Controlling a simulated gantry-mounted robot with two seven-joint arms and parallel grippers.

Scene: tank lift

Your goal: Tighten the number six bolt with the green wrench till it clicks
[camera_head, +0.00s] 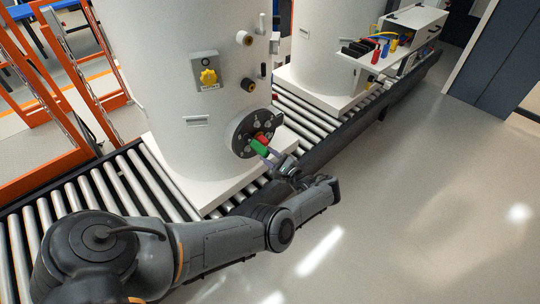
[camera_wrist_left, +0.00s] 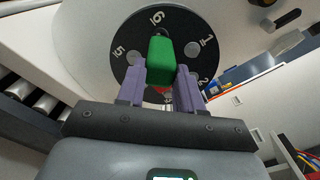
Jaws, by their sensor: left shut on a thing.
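The green wrench (camera_head: 259,147) is in my left gripper (camera_head: 272,158), in front of the round black flange (camera_head: 244,136) low on the white tank. In the left wrist view the green wrench (camera_wrist_left: 161,60) stands between the two purple fingers (camera_wrist_left: 160,85), which are shut on it. The flange (camera_wrist_left: 120,50) shows the numbers 5, 6, 1 and 2. The green end lies just below the 6 and hides the number six bolt, so I cannot tell whether the wrench is seated on it. A red part (camera_head: 263,137) shows beside the green. My right gripper is out of view.
The white tank (camera_head: 160,90) stands on a roller conveyor (camera_head: 125,185). A yellow knob (camera_head: 208,76) and stub pipes stick out above the flange. Orange frames (camera_head: 60,60) stand left. The floor at right is clear.

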